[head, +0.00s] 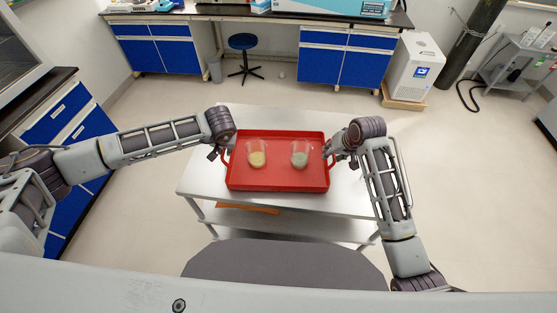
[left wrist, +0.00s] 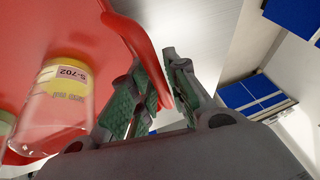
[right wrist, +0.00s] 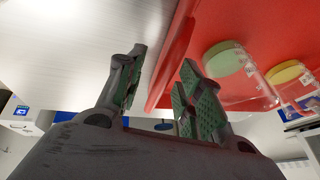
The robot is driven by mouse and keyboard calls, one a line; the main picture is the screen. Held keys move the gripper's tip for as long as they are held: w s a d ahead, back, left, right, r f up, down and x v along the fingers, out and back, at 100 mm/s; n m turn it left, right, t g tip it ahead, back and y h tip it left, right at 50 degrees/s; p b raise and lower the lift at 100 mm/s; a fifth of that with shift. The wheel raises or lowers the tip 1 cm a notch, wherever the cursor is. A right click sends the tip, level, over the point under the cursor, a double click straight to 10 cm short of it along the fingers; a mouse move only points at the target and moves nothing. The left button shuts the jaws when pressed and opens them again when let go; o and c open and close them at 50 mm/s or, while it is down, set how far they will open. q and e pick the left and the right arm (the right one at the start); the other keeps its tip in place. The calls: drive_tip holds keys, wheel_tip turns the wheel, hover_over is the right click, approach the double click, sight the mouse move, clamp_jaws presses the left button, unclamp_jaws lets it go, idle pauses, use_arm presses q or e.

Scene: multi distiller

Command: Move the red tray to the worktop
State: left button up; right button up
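The red tray (head: 277,180) rests on a metal cart top and carries two clear beakers, one with yellow contents (head: 257,158) and one with pale green contents (head: 299,159). My left gripper (head: 221,153) is at the tray's left handle. In the left wrist view its fingers (left wrist: 162,85) stand apart on either side of the red handle (left wrist: 150,50). My right gripper (head: 332,153) is at the right handle. In the right wrist view its fingers (right wrist: 158,88) are apart, with the red handle (right wrist: 163,76) between them. Firm contact is not clear on either side.
The metal cart (head: 350,195) has a lower shelf. A dark worktop (head: 245,14) over blue cabinets runs along the back wall, with equipment on it. Another dark-topped cabinet (head: 65,115) stands at left. A blue stool (head: 242,42) stands at the back. Floor lies clear between cart and back cabinets.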

use_arm(q)
clamp_jaws()
use_arm(e)
drive_tip(key=c, duration=0.4)
clamp_jaws()
